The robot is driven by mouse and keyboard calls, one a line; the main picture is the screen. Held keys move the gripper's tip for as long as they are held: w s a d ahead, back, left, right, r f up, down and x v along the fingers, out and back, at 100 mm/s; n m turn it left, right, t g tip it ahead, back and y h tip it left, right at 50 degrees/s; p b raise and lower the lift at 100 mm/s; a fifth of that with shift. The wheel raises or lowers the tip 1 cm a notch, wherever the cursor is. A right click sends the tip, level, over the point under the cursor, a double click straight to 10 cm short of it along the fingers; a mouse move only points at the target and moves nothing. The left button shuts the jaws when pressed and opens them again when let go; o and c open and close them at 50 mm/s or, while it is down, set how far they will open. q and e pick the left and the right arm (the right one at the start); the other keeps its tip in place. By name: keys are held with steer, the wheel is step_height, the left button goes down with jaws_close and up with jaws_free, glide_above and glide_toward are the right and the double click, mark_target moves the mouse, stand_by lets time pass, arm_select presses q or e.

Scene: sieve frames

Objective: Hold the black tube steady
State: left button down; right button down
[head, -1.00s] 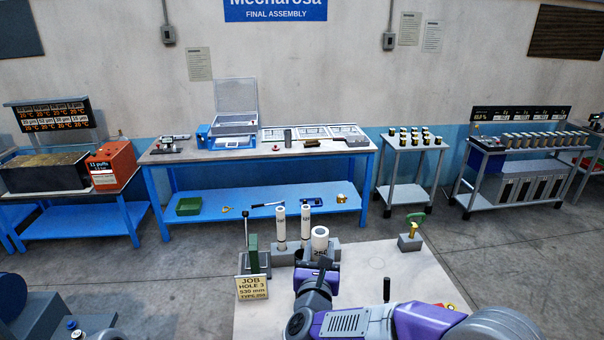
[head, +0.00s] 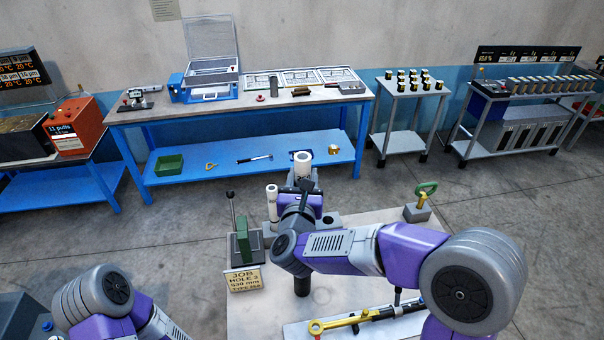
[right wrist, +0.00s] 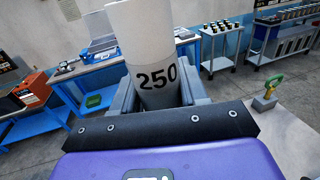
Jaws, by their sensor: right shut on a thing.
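My right gripper (head: 303,188) is shut on a thick white tube (head: 303,165) above the grey block. In the right wrist view the tube (right wrist: 157,70), marked 250, stands between the grey jaws (right wrist: 160,98); its lower end is hidden. A tool (head: 370,317) with a black tubular part and a yellow ringed end lies on a pale tray at the lower right, apart from the gripper. A dark cylinder (head: 302,284) shows below my right arm; I cannot tell whether it is a black tube or part of me. My left gripper is out of view.
A thinner white tube (head: 272,203) stands left of my right gripper. A green part on a stand (head: 242,243) is behind the job sign (head: 244,280). A grey block with a green handle (head: 420,205) sits at right. A blue bench (head: 250,110) stands behind.

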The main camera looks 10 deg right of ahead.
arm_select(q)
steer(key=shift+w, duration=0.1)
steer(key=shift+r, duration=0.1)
arm_select(e)
steer(key=shift+w+f, duration=0.15)
steer(key=shift+f, duration=1.65)
